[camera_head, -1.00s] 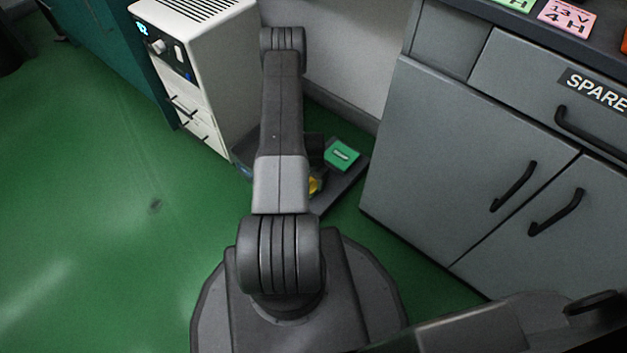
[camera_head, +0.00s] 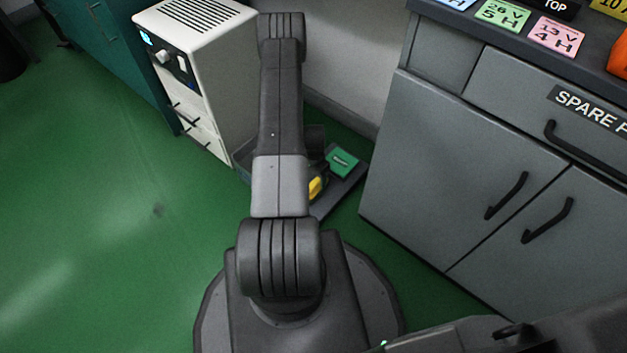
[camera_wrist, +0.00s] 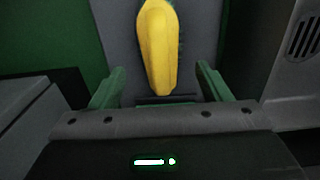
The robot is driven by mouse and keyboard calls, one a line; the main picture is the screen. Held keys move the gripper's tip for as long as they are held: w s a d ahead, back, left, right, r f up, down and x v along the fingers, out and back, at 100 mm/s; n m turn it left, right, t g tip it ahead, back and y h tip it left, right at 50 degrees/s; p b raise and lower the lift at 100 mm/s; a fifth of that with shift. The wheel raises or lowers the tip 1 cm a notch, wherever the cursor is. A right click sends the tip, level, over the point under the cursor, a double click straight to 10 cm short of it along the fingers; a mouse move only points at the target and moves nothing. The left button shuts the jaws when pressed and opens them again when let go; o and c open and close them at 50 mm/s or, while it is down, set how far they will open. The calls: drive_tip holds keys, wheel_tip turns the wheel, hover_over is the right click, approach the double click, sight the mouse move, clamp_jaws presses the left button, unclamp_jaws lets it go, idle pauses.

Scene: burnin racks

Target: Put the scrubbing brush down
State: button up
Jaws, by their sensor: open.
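A yellow scrubbing brush (camera_wrist: 157,45) lies on a dark grey tray (camera_wrist: 112,40) in the wrist view, between and beyond my fingertips. My gripper (camera_wrist: 160,80) is open, its two green fingers standing apart on either side of the brush's near end, with nothing held. In the head view a yellow piece, seemingly the brush (camera_head: 316,187), shows beside my arm on the floor tray (camera_head: 343,190).
A white cabinet unit (camera_head: 205,75) stands at the left, a grey spare-parts cabinet (camera_head: 450,170) at the right, with coloured cards on top. The green floor (camera_head: 90,220) at the left is clear.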

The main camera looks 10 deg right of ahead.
sight(315, 185)
wheel_tip(315, 185, up, 5)
drive_tip(key=shift+r+p, duration=0.1)
drive_tip(key=shift+p, duration=0.5)
wheel_tip(315, 185, down, 13)
drive_tip(key=b, duration=0.5)
wheel_tip(315, 185, up, 3)
drive_tip(key=shift+r+p, duration=0.1)
drive_tip(key=shift+p, duration=0.7)
drive_tip(key=shift+r, duration=0.6)
